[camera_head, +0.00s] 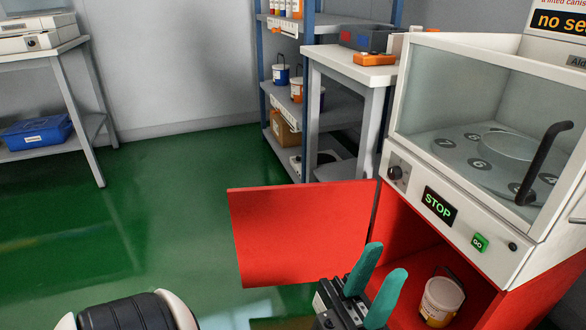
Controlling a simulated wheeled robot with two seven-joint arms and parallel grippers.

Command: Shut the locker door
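The red locker (399,229) stands under the white machine on the right, and its front is open. Its red door (300,234) stands wide open, swung out to the left over the green floor. My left gripper (385,262) comes up from the bottom edge, in front of the locker opening and to the right of the door's free edge. Its two teal fingers are apart with nothing between them. I cannot tell whether it touches the door. A white bucket with an orange label (440,302) stands inside the locker. My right gripper is not in view.
The white machine (440,205) above the locker has a lit STOP sign, a green button and a black handle (541,165) on its glass hood. A shelf rack (340,105) and grey table (345,62) stand behind. The green floor (165,230) left of the door is clear.

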